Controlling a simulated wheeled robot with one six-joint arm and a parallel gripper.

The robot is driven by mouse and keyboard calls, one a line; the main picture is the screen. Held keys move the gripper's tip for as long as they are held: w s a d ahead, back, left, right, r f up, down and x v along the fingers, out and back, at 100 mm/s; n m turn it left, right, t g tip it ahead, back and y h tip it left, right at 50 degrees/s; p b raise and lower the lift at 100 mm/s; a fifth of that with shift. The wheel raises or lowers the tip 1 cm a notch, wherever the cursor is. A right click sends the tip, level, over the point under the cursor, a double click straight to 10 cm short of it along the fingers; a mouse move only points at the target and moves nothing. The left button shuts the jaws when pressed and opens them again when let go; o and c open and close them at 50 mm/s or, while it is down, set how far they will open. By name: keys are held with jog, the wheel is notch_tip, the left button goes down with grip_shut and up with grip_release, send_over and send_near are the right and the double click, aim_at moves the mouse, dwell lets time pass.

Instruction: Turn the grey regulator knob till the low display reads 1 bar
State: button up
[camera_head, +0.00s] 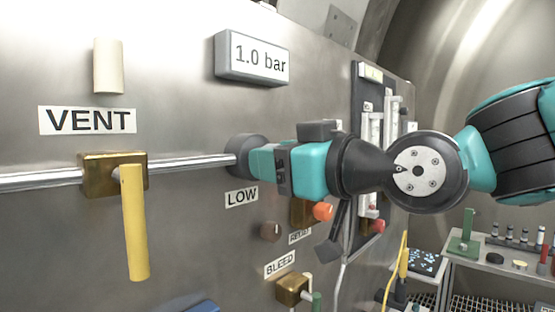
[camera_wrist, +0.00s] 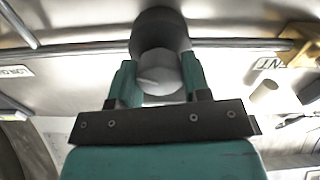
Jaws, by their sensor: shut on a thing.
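The low display (camera_head: 259,60) on the steel panel reads "1.0 bar". The grey regulator knob (camera_wrist: 160,72) shows in the wrist view between the two fingers of my gripper (camera_wrist: 159,82), with a dark round body behind it. My gripper is shut on the knob. In the head view my gripper (camera_head: 254,160) reaches in from the right to the dark round regulator body (camera_head: 243,150), above the LOW label (camera_head: 241,195). The knob itself is hidden there by my gripper.
A brass valve (camera_head: 98,172) with a yellow handle (camera_head: 134,222) hangs on the pipe at left, under the VENT label (camera_head: 87,121). A small dark knob (camera_head: 270,231) and a brass BLEED valve (camera_head: 291,289) sit below my gripper. Flow tubes (camera_head: 372,135) and a bench (camera_head: 490,262) are at right.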

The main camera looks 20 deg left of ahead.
jog(key=shift+f+b, duration=0.2)
jog(key=shift+b, duration=0.6)
jog(key=shift+r+n, duration=0.15)
jog(key=shift+n, duration=0.15)
jog(key=o, duration=0.9)
jog(key=shift+b+v, duration=2.4)
jog(key=shift+v, duration=6.35)
